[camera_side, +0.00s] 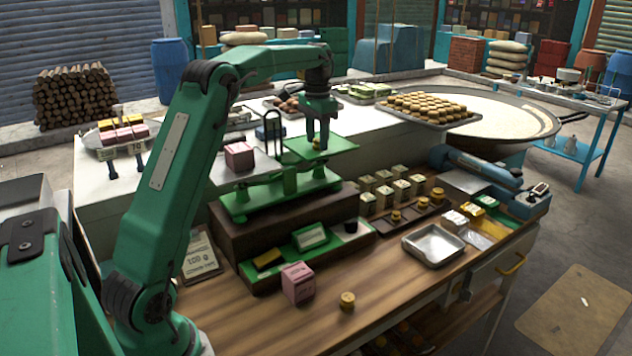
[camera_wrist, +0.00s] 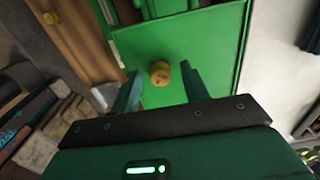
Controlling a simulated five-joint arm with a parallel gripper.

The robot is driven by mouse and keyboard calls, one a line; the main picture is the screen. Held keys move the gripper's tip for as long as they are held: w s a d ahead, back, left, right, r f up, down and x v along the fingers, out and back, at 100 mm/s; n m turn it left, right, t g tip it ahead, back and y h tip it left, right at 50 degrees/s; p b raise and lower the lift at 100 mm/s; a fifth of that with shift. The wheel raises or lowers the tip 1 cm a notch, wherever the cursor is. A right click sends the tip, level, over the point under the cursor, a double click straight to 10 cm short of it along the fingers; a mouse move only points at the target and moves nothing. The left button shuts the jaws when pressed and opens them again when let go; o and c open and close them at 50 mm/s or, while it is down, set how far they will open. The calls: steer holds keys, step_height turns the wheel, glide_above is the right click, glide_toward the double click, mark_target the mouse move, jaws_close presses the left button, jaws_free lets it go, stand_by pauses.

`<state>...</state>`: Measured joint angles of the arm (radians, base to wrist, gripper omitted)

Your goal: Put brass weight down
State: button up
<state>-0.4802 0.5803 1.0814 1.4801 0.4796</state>
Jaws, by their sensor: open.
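A small brass weight (camera_side: 317,145) sits on the right green pan (camera_side: 340,146) of the green balance scale (camera_side: 285,195). My gripper (camera_side: 318,138) is directly above that pan, pointing down. In the wrist view its two fingers (camera_wrist: 161,76) are spread, with the brass weight (camera_wrist: 160,73) between their tips and a gap on each side. The green pan (camera_wrist: 205,45) fills the middle of that view. A pink box (camera_side: 239,156) rests on the scale's left pan (camera_side: 226,170).
A brass weight (camera_side: 347,300) and a pink box (camera_side: 297,283) stand on the wooden counter. A metal tray (camera_side: 433,243) lies right of the scale. Bare counter lies at the front.

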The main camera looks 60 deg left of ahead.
mark_target(317, 140)
step_height(317, 140, up, 12)
stand_by(1.1)
steer(key=shift+d+r, duration=0.1)
steer(key=shift+r, duration=0.1)
stand_by(0.6)
steer(key=s+d+r+t, duration=0.1)
steer(key=s+d+t, duration=0.1)
steer(key=s+d, duration=0.45)
steer(key=s+d+t, duration=0.1)
steer(key=s+d, duration=0.3)
steer(key=d, duration=0.6)
steer(key=s+d+f+t, duration=0.1)
steer(key=s+d+f, duration=0.3)
steer(key=s+f, duration=0.3)
steer(key=s+d+f+t, duration=0.1)
steer(key=s+d+f, duration=0.3)
steer(key=s+f, duration=0.3)
steer(key=shift+s+d+t, duration=0.3)
steer(key=shift+s+d, duration=0.1)
steer(key=shift+s, duration=0.65)
